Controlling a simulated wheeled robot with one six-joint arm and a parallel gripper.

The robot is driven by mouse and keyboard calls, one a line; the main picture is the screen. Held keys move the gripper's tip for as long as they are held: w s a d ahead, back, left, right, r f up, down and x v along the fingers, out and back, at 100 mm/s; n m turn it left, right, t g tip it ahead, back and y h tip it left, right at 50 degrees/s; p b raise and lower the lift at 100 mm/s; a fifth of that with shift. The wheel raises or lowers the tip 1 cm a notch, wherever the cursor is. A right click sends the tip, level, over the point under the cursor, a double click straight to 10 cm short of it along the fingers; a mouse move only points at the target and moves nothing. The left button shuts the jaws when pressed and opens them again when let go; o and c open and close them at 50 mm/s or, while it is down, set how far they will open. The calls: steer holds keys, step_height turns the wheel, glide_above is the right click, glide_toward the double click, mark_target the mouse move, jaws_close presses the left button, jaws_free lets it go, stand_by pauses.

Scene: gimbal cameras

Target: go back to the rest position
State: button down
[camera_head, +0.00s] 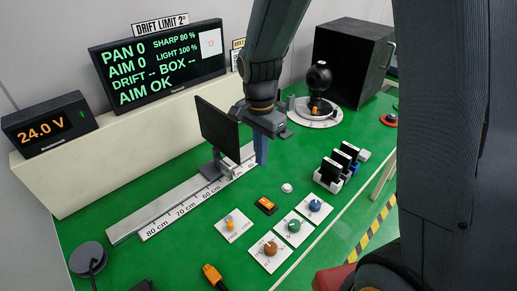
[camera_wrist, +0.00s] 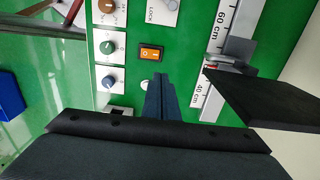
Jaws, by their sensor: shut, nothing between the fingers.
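My gripper (camera_head: 261,160) hangs from my dark arm over the green bench, near the 40 cm end of the ruler rail. Its blue-grey fingers are together with nothing between them. In the wrist view my gripper (camera_wrist: 158,78) points towards the orange rocker switch (camera_wrist: 151,53) and the round white button (camera_wrist: 147,83), apart from both. The bench under the fingertips is partly hidden by my gripper in the head view.
A black panel (camera_head: 217,128) stands on the ruler rail (camera_head: 165,213) just left of my gripper. Knobs (camera_head: 293,226) sit in front. A round turntable (camera_head: 328,119) with a black gimbal camera (camera_head: 319,76) stands behind, right. The monitor (camera_head: 155,62) reads AIM OK.

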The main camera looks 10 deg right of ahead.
steer(key=s+d+r+n+t+b, duration=0.1)
steer(key=s+d+r+n, duration=0.1)
steer(key=s+d+n, duration=0.6)
steer(key=shift+s+d+n+t+b, duration=0.3)
steer(key=shift+s+n+t, duration=0.1)
steer(key=shift+n, duration=0.8)
steer(key=c, duration=2.4)
jaws_free()
steer(key=shift+s+d, duration=0.1)
steer(key=shift+s, duration=0.1)
steer(key=o, duration=0.7)
steer(key=shift+s+d+n, duration=0.1)
steer(key=shift+s+n, duration=0.05)
steer(key=shift+n, duration=0.25)
steer(key=shift+c, duration=0.3)
